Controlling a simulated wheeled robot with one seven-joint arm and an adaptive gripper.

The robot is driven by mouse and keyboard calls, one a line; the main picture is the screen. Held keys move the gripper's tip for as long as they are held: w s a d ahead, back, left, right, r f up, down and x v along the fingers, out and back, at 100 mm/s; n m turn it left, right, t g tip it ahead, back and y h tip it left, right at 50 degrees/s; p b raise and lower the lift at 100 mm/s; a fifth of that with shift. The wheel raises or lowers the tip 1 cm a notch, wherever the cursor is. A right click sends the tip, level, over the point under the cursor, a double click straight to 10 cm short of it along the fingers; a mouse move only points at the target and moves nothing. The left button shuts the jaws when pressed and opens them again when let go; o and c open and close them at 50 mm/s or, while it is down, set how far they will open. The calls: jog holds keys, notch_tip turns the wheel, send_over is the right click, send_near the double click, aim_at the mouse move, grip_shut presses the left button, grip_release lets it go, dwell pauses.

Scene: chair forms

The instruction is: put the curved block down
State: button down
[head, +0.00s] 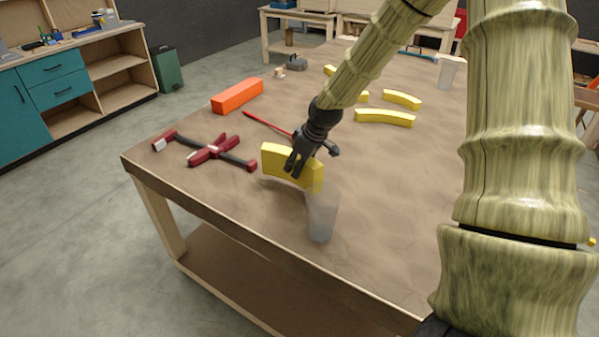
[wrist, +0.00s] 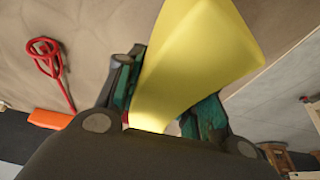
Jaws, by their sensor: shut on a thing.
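A yellow curved block (head: 281,163) is held by my gripper (head: 299,163) near the front left part of the wooden table (head: 235,205). In the wrist view the block (wrist: 197,55) stands between the two fingers of my gripper (wrist: 165,105), which are shut on it. In the head view my gripper covers part of the block. The block appears a little above the table top; I cannot tell whether its lower edge touches anything. Its right end overlaps a translucent cup (head: 321,215) in the head view.
A red-and-black clamp (head: 212,150) lies left of the block. An orange block (head: 237,96) and a thin red tool (head: 268,124) lie behind it. Several yellow curved blocks (head: 385,118) lie farther back, with another cup (head: 449,72) at the far right. Bare table lies right of the near cup.

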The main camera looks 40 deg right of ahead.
aim_at(311, 161)
jog(key=shift+f+p, duration=0.55)
jog(key=shift+f, duration=1.5)
jog(key=shift+f, duration=0.15)
jog(key=c, duration=0.9)
grip_release()
jog(key=shift+r, duration=0.2)
jog(key=shift+s+d+r, duration=0.1)
jog(key=shift+s+r, duration=0.15)
jog(key=shift+r, duration=0.3)
jog(key=shift+b+v, duration=1.2)
jog(key=shift+v, duration=4.2)
